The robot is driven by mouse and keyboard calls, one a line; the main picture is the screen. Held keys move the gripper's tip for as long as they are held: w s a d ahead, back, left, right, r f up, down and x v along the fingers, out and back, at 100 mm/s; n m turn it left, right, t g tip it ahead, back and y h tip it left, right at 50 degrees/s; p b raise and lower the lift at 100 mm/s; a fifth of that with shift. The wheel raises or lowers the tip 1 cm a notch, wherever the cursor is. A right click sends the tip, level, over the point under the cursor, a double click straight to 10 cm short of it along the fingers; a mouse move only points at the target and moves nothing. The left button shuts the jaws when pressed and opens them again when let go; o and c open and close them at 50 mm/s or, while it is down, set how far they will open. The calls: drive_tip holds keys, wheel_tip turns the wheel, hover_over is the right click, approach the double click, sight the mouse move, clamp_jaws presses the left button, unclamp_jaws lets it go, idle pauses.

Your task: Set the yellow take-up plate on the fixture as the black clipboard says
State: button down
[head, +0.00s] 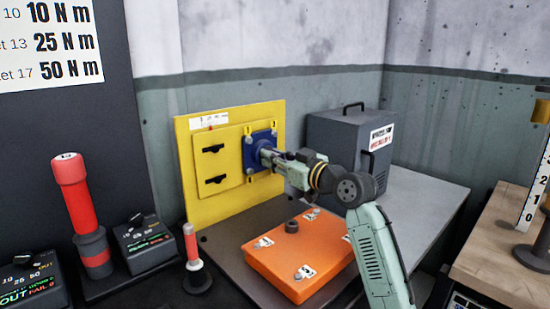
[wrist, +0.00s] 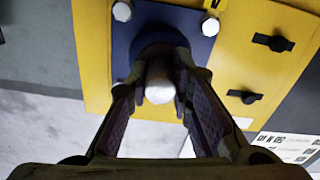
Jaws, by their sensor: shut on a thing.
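A yellow plate (head: 222,164) with two black knobs sits upright on a larger yellow board (head: 188,197); its knobs also show in the wrist view (wrist: 272,42). A blue square plate (head: 257,139) with pale bolts at its corners sits at its right side. My gripper (head: 265,154) reaches the middle of the blue plate. In the wrist view my gripper (wrist: 159,72) has its fingers closed around the central dark boss, with a pale rounded end (wrist: 159,90) between them. The fingers hide part of it. I see no readable black clipboard.
An orange case (head: 290,262) with labelled round parts lies on the dark table below. A grey box (head: 345,145) stands behind my arm. At left are a red tool (head: 78,200), a smaller red-and-white tool (head: 193,248) and a torque sheet (head: 50,42).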

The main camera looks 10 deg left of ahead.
drive_tip(key=shift+w+d, duration=0.3)
drive_tip(key=shift+w, duration=0.1)
drive_tip(key=c, duration=1.4)
unclamp_jaws()
drive_tip(key=v, duration=1.2)
